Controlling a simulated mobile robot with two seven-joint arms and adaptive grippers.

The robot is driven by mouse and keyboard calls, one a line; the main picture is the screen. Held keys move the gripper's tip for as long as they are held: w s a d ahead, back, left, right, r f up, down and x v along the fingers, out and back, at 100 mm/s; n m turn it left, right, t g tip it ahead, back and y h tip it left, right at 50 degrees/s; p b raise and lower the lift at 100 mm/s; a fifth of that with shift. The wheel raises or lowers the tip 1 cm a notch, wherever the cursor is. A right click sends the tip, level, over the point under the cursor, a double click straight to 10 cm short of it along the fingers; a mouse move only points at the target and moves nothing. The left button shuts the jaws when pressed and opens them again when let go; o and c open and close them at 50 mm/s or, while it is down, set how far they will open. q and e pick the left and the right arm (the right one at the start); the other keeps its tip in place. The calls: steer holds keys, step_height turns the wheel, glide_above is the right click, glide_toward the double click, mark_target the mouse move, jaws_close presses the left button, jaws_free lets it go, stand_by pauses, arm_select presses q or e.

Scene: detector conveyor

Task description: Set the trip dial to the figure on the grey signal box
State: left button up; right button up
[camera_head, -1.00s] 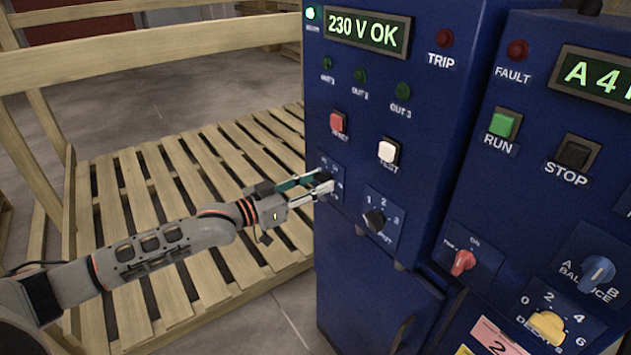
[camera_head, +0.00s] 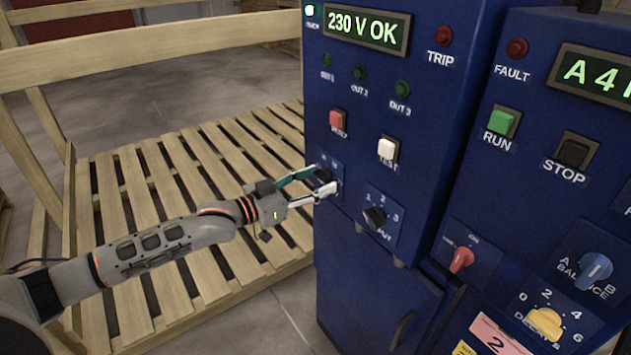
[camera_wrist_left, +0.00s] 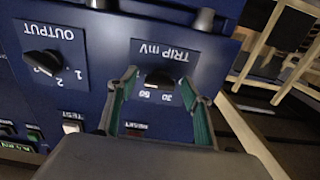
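The trip dial (camera_wrist_left: 160,77) is a black knob on a small blue plate marked TRIP mV, upside down in the left wrist view. The figures 50 and 30 show near it; I cannot tell its setting for sure. My left gripper (camera_head: 327,182) is at this dial on the tall blue cabinet (camera_head: 365,275). In the left wrist view its two green-lined fingers (camera_wrist_left: 160,100) stand apart, one on each side of the knob, with gaps between. In the head view the fingers partly hide the dial. I cannot make out a grey signal box. My right gripper is not in view.
The OUTPUT dial (camera_head: 374,217) sits close right of the trip dial. Red (camera_head: 338,119) and white (camera_head: 388,149) buttons are above. A second blue cabinet (camera_head: 480,190) with more controls stands at right. A wooden slatted pallet (camera_head: 130,220) lies left, under my left arm.

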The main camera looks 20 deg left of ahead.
arm_select(q)
steer(key=v, duration=1.2)
stand_by(0.4)
steer(key=s+d+f+n+g+y, duration=0.1)
steer(key=s+d+f+y, duration=0.1)
steer(key=s+f, duration=0.5)
steer(key=s+d+f+n+g+y, duration=0.1)
steer(key=s+d+f+y, duration=0.1)
steer(key=s+f, duration=0.6)
steer(key=s+d+f+n+g+y, duration=0.1)
steer(key=s+f+y, duration=0.3)
steer(key=f, duration=1.2)
steer(key=s+d, duration=0.1)
steer(key=s, duration=0.3)
steer(key=shift+d+f, duration=0.4)
